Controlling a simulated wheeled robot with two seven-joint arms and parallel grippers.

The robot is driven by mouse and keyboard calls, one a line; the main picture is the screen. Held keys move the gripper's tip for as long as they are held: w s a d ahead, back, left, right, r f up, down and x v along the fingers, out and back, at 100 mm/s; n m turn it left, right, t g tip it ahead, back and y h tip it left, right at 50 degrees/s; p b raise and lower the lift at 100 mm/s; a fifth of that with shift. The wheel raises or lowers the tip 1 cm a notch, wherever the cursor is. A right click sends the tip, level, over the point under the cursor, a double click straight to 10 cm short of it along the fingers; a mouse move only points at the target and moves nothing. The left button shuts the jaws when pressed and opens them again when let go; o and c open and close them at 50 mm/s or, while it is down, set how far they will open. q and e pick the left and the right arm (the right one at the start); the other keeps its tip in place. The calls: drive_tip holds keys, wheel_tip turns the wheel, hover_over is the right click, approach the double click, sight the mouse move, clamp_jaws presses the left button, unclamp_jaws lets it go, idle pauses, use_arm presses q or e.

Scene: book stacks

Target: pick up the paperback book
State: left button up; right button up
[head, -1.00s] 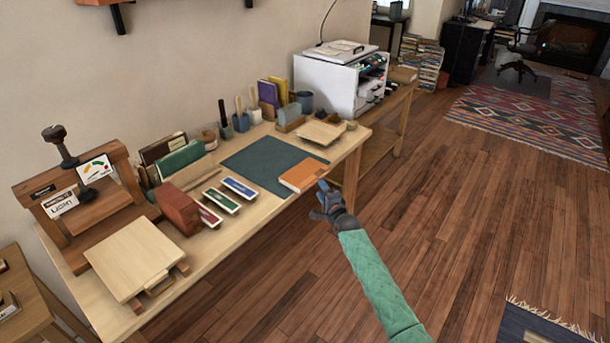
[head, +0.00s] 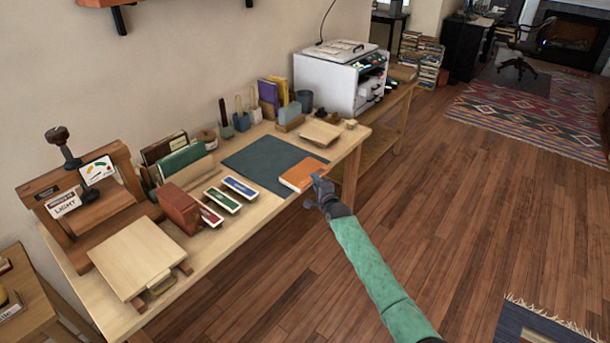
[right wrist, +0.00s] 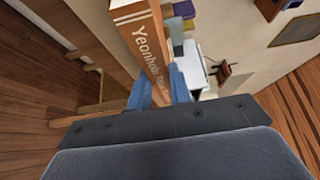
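The paperback book (head: 303,174) has an orange cover with a pale band. It lies flat at the front edge of the wooden desk, partly on a dark green mat. In the right wrist view its orange spine (right wrist: 147,50) shows with lettering. My right gripper (head: 322,188) is at the book's near right corner, by the desk edge. In the right wrist view its blue fingers (right wrist: 160,88) stand on either side of the book, with little visible gap. Whether they press on it cannot be told. My left gripper is not in view.
The green mat (head: 262,162) lies on the desk (head: 250,215). Small labelled boxes (head: 222,200) and a reddish-brown block (head: 180,207) are left of the book. A wooden tray (head: 321,133) and a white printer (head: 335,82) are behind it. Open floor lies to the right.

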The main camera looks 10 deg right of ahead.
clamp_jaws()
drive_tip(key=shift+r, duration=0.1)
